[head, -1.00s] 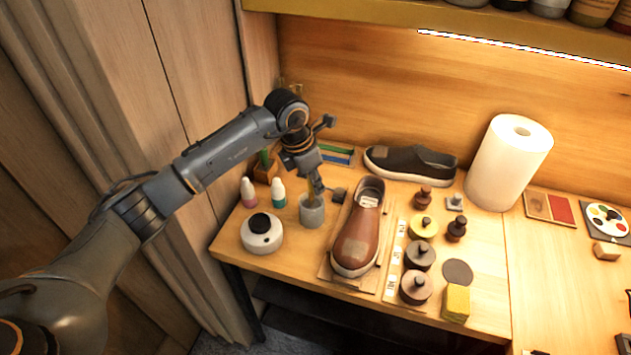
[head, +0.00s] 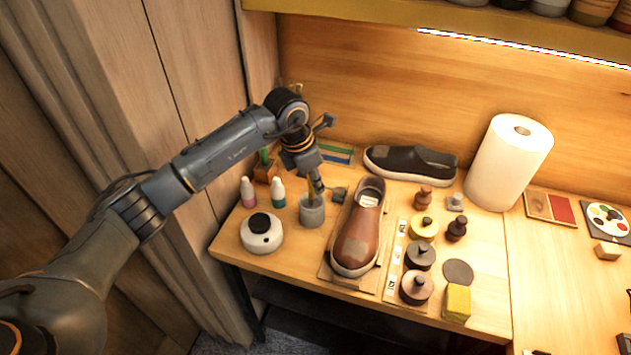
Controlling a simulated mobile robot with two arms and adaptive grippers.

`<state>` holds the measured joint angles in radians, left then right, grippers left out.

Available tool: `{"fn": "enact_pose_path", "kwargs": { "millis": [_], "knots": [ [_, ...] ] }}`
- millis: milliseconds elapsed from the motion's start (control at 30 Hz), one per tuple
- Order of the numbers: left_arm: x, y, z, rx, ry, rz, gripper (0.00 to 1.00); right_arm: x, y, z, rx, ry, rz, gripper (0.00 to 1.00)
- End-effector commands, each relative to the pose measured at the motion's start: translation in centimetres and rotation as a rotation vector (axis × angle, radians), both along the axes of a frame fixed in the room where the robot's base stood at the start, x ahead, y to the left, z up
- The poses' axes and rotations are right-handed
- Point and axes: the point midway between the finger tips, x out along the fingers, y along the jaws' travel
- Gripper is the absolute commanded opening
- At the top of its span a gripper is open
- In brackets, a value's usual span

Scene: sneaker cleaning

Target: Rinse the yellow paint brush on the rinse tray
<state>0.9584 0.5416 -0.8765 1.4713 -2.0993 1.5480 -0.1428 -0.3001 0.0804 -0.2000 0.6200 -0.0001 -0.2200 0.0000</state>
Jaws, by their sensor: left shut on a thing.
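My left gripper (head: 318,182) points down over a small grey cup (head: 312,214) at the left of the bench. It is shut on a thin yellowish stick, the yellow paint brush (head: 311,189), which stands nearly upright. The brush's lower end is hidden inside or behind the cup's rim. I cannot make out a separate rinse tray; the grey cup is the only vessel under the brush. My right gripper is not in view.
A brown shoe (head: 357,240) lies just right of the cup, with a dark shoe (head: 410,163) behind. Two small bottles (head: 278,192) and a round white container (head: 262,238) stand left. Several jars (head: 419,256), a yellow block (head: 457,303) and a paper roll (head: 508,165) stand right.

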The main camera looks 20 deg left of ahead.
Motion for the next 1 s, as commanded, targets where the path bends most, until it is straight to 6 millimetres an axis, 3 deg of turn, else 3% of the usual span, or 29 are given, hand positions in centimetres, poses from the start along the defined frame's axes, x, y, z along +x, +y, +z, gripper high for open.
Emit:
{"fn": "enact_pose_path", "kwargs": {
  "millis": [367,1000],
  "knots": [
    [-0.1,0.0,0.1,0.002,0.005,-0.001,0.00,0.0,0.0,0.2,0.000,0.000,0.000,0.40],
    [0.0,0.0,5.3,0.001,0.001,0.000,0.00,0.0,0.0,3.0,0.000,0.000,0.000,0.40]
  ]
}}
